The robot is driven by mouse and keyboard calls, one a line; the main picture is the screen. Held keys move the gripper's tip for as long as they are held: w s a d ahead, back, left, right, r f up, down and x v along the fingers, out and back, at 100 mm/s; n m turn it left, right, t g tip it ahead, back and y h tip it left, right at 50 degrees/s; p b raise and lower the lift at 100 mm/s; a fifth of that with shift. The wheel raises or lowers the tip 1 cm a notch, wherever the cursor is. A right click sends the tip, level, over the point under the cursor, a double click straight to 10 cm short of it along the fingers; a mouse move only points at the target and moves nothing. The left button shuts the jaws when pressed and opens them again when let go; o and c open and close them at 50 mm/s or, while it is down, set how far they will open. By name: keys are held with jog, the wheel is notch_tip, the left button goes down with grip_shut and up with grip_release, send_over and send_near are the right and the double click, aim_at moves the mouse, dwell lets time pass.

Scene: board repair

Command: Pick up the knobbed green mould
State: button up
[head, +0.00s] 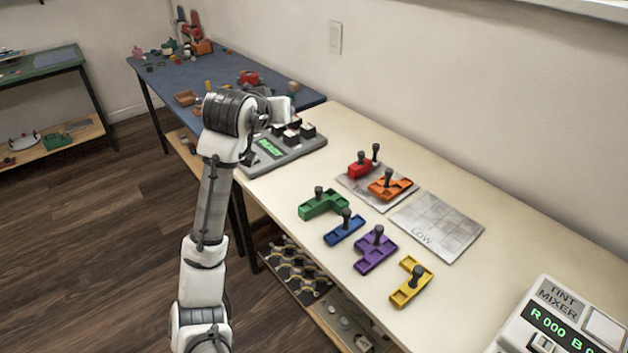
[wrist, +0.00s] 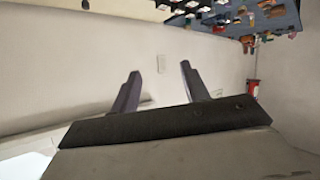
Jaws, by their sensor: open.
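The knobbed green mould (head: 323,204) lies on the cream bench in the head view, with a dark upright knob on it. It is at the left end of a loose group of moulds and is not seen in the wrist view. My gripper shows in the wrist view (wrist: 160,88) with its two dark fingers apart and nothing between them. In the head view my arm rises at the left of the bench, its wrist above the grey device, and its fingertips cannot be made out. My gripper is well apart from the green mould.
Blue (head: 344,229), purple (head: 376,250) and yellow (head: 411,283) knobbed moulds lie near the green one. Red (head: 359,166) and orange (head: 390,186) moulds sit on a grey plate behind. An empty LOW plate (head: 437,226), a grey keyed device (head: 283,152) and a tint mixer (head: 560,325) share the bench.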

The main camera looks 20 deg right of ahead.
jog(key=s+d+f+m+g+y+p, duration=0.1)
jog(key=s+d+f+g, duration=0.1)
jog(key=d+f+g, duration=0.15)
jog(key=m+g+y+p, duration=0.1)
jog(key=g+y, duration=0.2)
send_near(319, 188)
jog(key=shift+g, duration=0.25)
jog(key=b+x, duration=0.1)
jog(key=x, duration=0.4)
jog(key=shift+w+r+b, duration=0.1)
jog(key=shift+w+b, duration=0.05)
jog(key=shift+b, duration=0.25)
jog(key=shift+p+x, duration=0.65)
jog(key=shift+x, duration=2.25)
jog(key=shift+w, duration=0.1)
grip_shut()
